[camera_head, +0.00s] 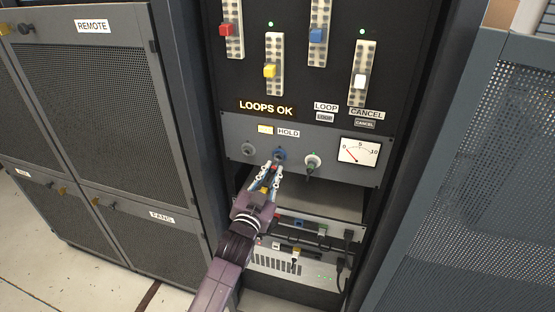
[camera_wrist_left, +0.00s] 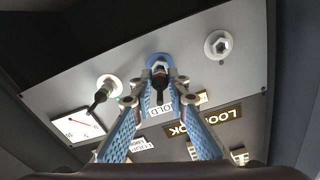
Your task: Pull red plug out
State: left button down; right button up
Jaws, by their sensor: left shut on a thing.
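My left gripper (camera_head: 274,168) reaches up to the grey panel below the HOLD label. Its fingers are closed around a small plug at the blue socket (camera_head: 280,155). A bit of red shows between the fingertips; the fingers hide most of the plug. In the left wrist view the left gripper (camera_wrist_left: 160,82) has its tips right at the blue socket (camera_wrist_left: 159,60), with a dark, reddish plug (camera_wrist_left: 160,69) between them. The plug appears still seated in or touching the socket. My right gripper is not in view.
An empty grey socket (camera_head: 248,149) sits left of the blue one. A white socket (camera_head: 313,161) with a dark plug sits right, beside a meter (camera_head: 359,151). Above are strips with red (camera_head: 226,30), yellow (camera_head: 270,71), blue (camera_head: 317,35) and white (camera_head: 360,81) blocks. Cabinets flank the rack.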

aim_at(271, 174)
pick_arm(q)
jog(key=shift+p+v, duration=0.8)
jog(key=shift+v, duration=0.75)
jog(key=shift+r, duration=0.1)
